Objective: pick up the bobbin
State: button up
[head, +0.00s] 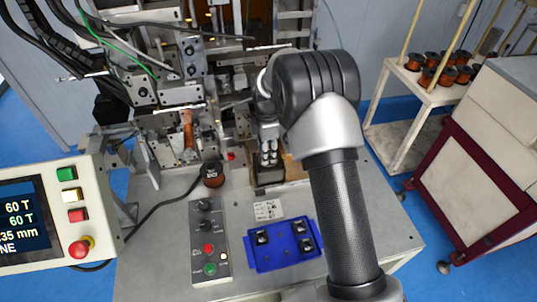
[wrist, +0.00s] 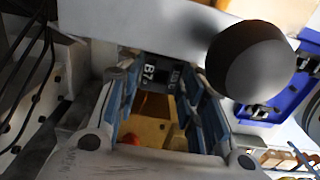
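A bobbin (head: 212,174) with copper-coloured winding and a dark, white-marked top stands upright on the grey bench, left of my gripper (head: 268,160). My gripper points down beside the machine, over a tan, dark-fronted box-like part. In the wrist view, my gripper (wrist: 158,92) has its blue-padded fingers wide apart. A dark piece with white markings (wrist: 150,72) shows between the far ends of the fingers. I cannot tell what it is or whether the fingers touch it.
A blue tray (head: 257,262) with dark pieces lies at the bench front, beside a control box (head: 210,240) with knobs and buttons. The winding machine (head: 165,90) stands behind. A side shelf (head: 400,150) holds several copper spools. A screen panel is at left.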

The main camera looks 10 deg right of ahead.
jog(key=c, duration=0.3)
notch_tip(320, 180, up, 20)
jog(key=p, duration=0.2)
jog(key=shift+p, duration=0.3)
